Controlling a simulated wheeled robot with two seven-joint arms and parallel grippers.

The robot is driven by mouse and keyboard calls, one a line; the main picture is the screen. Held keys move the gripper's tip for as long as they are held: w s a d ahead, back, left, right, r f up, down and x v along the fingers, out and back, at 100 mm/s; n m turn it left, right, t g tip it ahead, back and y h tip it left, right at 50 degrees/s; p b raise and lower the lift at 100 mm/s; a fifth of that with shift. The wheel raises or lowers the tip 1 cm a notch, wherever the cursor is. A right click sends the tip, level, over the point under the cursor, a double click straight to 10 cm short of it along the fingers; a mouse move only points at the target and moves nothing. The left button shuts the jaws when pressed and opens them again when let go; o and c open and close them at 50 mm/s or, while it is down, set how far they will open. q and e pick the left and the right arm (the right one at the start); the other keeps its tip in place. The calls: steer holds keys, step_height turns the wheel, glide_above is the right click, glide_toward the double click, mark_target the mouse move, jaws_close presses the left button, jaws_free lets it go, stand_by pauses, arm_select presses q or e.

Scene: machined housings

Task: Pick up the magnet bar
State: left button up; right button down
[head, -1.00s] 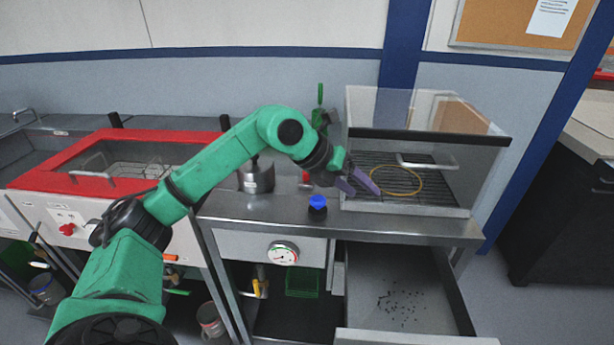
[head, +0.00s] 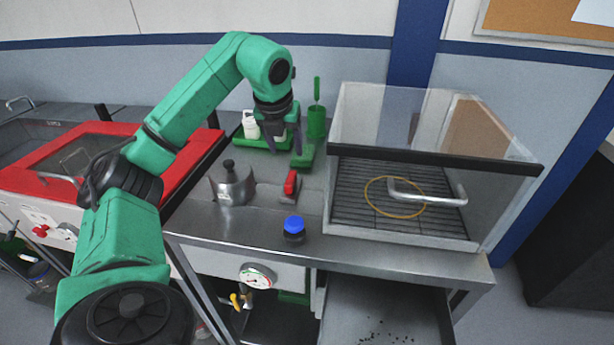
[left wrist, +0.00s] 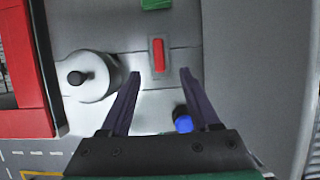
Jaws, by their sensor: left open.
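The magnet bar (head: 291,184), as I take it, is a small bar with a red top on a grey base. It lies on the steel bench (head: 265,220) between the metal pot and the clear case. In the left wrist view the red bar (left wrist: 158,56) lies upright in the picture, just beyond the gap between my fingertips. My left gripper (head: 289,147) is open and empty, pointing down above the bench, behind the bar in the head view. The open fingers also show in the left wrist view (left wrist: 160,76). My right gripper is not in view.
A steel pot (head: 232,187) with a black knob stands left of the bar. A blue-capped jar (head: 293,230) stands in front. A clear-lidded case (head: 440,195) blocks the right. Behind are a green tray (head: 250,141) and a green cup (head: 316,122). An open drawer (head: 350,310) juts below.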

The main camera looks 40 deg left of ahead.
arm_select(q)
glide_above(291, 177)
steer(key=s, duration=0.3)
steer(key=f, duration=0.4)
steer(key=d+f, duration=0.1)
steer(key=f, duration=0.1)
steer(key=shift+w+f+p, duration=0.1)
steer(key=shift+f+p, duration=0.1)
steer(key=shift+p, duration=0.15)
steer(key=p+x, duration=0.2)
steer(key=x, duration=0.4)
steer(key=shift+w+f, duration=0.3)
steer(key=shift+w, duration=0.05)
steer(key=shift+f, duration=0.2)
jaws_close()
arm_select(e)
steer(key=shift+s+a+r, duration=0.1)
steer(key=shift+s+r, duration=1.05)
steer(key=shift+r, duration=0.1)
